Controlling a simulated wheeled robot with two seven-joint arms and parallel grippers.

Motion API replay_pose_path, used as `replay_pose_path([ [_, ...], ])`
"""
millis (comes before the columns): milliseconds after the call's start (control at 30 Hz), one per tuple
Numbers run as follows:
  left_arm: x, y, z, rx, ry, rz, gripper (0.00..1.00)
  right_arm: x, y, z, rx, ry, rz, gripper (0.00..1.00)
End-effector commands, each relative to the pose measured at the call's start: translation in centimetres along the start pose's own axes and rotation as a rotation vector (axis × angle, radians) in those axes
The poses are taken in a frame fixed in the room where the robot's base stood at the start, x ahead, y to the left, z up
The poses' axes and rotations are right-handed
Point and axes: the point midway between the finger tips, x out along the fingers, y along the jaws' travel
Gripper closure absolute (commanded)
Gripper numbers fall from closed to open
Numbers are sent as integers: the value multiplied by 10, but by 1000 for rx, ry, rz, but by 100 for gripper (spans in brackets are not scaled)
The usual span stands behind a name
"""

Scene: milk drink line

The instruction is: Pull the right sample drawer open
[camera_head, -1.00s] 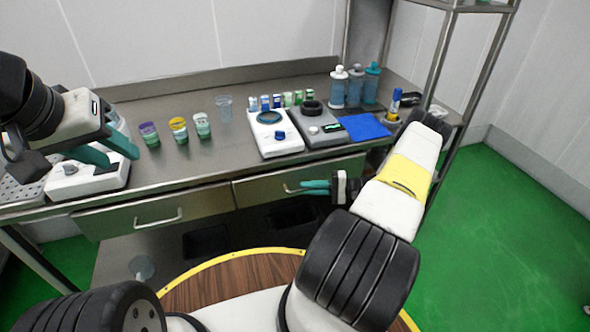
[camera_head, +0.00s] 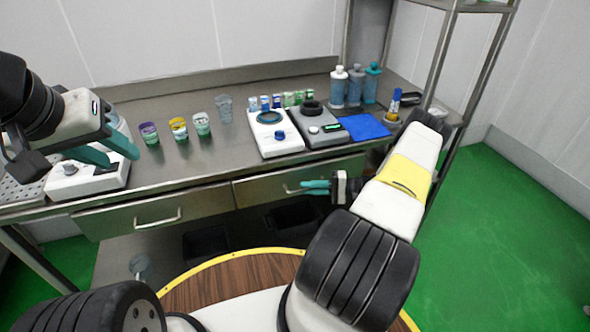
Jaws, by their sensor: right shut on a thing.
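The right sample drawer (camera_head: 262,190) is a steel front under the bench top and looks shut, flush with the left one. Its bar handle (camera_head: 290,190) sits at the tips of my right gripper (camera_head: 313,187). The teal fingers are shut on this handle; the far end of the handle is partly hidden by them. The left sample drawer (camera_head: 105,220) has its own handle (camera_head: 158,222), and nothing touches it. My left gripper (camera_head: 112,155) is above the bench at the left, with teal fingers apart and seemingly empty.
On the steel bench (camera_head: 190,170) stand several cups, two scale-like devices (camera_head: 275,134), a row of small vials, several bottles and a blue cloth (camera_head: 362,127). A white device (camera_head: 86,180) is below my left gripper. A shelf rack stands at the right.

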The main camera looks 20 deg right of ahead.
Motion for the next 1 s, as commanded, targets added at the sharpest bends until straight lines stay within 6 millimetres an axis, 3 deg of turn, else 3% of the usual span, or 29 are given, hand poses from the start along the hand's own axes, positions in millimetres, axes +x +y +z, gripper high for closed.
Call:
replay_pose_path([
  [267,0,0,0,0,0,0,64,-1,0,0,-1,1,1,100],
  [467,0,0,0,0,0,0,64,-7,3,13,2,3,0,100],
  [667,0,0,0,0,0,0,64,-22,11,47,5,4,-1,100],
  [1000,0,0,0,0,0,0,64,-56,29,132,5,5,-2,100],
])
